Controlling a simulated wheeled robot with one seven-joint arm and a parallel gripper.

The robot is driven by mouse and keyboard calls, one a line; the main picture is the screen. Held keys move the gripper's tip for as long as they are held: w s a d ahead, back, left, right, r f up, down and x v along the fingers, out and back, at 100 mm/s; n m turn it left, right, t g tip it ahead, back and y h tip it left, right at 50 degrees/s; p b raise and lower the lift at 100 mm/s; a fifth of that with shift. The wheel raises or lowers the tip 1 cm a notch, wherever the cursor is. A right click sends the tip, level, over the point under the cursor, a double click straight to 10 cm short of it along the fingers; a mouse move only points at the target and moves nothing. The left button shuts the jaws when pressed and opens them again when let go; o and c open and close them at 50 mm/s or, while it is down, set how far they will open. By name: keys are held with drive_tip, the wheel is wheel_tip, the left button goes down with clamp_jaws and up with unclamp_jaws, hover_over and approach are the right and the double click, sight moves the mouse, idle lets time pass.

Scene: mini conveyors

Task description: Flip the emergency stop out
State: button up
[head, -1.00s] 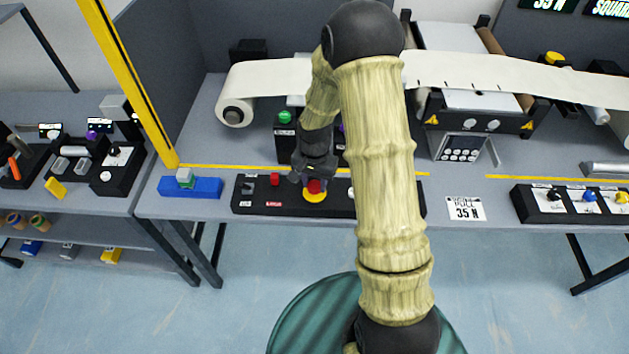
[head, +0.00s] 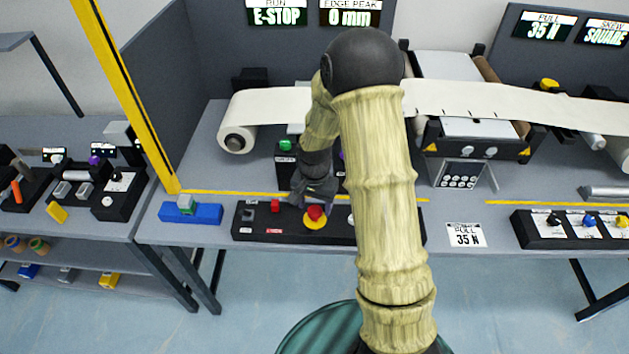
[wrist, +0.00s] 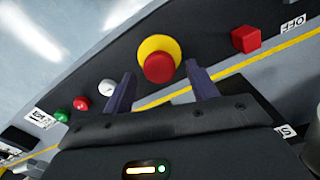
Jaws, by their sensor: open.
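The emergency stop is a red mushroom button (head: 315,212) on a yellow round base, on the black control panel (head: 262,234). In the wrist view the red button (wrist: 159,67) sits ahead of the two fingertips, roughly between their lines. My gripper (wrist: 157,78) is open and empty, its two dark fingers apart. In the head view my gripper (head: 313,197) is just above and behind the button, and the arm hides part of the panel. I cannot tell whether a finger touches the button. A screen (head: 276,14) at the back reads E-STOP.
The same panel carries a red square switch (head: 275,205) left of the button. In the wrist view a white knob (wrist: 106,87), a red button (wrist: 81,103) and a green button (wrist: 62,115) lie on the other side. A blue block (head: 190,213) sits left of the panel.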

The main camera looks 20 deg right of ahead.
sight(315, 210)
wheel_tip(315, 210, up, 17)
drive_tip(key=shift+f+b, duration=0.15)
drive_tip(key=shift+b, duration=0.3)
idle(0.3)
drive_tip(key=s+f+n+t, duration=0.2)
drive_tip(key=s+n, duration=0.5)
drive_tip(key=s, duration=0.7)
drive_tip(key=shift+s+f+t, duration=0.3)
drive_tip(key=shift+s+f, duration=0.05)
drive_tip(key=shift+f, duration=0.1)
drive_tip(key=shift+c, duration=0.2)
idle(1.1)
